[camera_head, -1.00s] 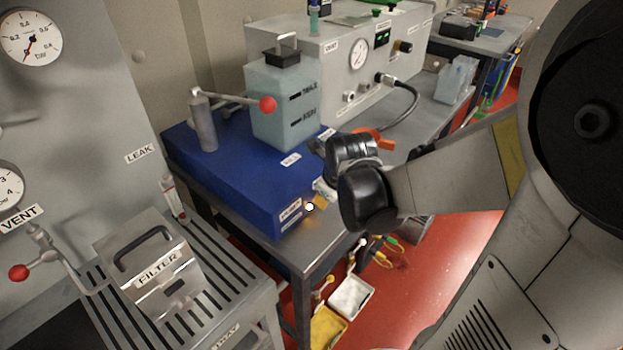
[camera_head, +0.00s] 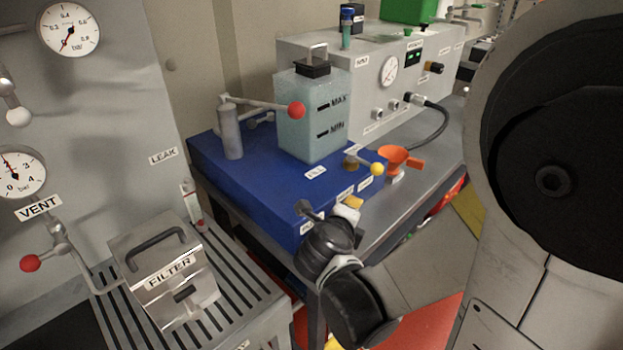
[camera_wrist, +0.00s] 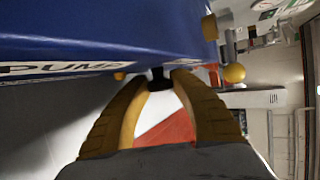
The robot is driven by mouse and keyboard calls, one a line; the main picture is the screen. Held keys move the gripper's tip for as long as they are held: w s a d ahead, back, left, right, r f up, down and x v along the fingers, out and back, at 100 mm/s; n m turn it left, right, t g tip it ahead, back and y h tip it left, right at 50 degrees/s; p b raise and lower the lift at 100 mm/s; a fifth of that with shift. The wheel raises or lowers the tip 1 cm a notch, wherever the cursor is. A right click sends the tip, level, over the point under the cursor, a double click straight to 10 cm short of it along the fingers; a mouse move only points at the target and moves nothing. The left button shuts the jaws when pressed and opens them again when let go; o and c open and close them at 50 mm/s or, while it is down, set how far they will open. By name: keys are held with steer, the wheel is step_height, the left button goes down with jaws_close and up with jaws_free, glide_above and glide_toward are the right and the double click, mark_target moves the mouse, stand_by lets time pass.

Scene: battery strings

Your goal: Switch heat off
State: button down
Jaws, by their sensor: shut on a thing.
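The blue box (camera_head: 262,170) stands on the grey bench with small white labels along its front edge; I cannot read a heat label in the head view. In the wrist view its blue side (camera_wrist: 100,30) fills the upper left, with a label reading PUMP (camera_wrist: 60,68). My gripper (camera_wrist: 160,80) has its yellow fingers at this side, shut on a small dark knob (camera_wrist: 160,77) just right of the label. In the head view my wrist is at the box's front corner and largely hides the fingertips. A dark piece (camera_head: 308,210) shows beside it.
A tank (camera_head: 313,115) marked MAX and MIN and a red-balled lever (camera_head: 295,110) stand on the box. A yellow-balled lever (camera_head: 377,169) and an orange funnel-like part (camera_head: 398,160) are to the right. The FILTER box (camera_head: 165,270) is at left.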

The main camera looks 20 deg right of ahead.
steer(key=shift+s+d+f, duration=0.1)
steer(key=shift+s, duration=0.05)
stand_by(0.3)
steer(key=c, duration=1.1)
jaws_free()
steer(key=shift+o, duration=0.2)
steer(key=shift+r, duration=0.8)
step_height(320, 180, up, 8)
steer(key=shift+r, duration=0.25)
steer(key=shift+o, duration=0.2)
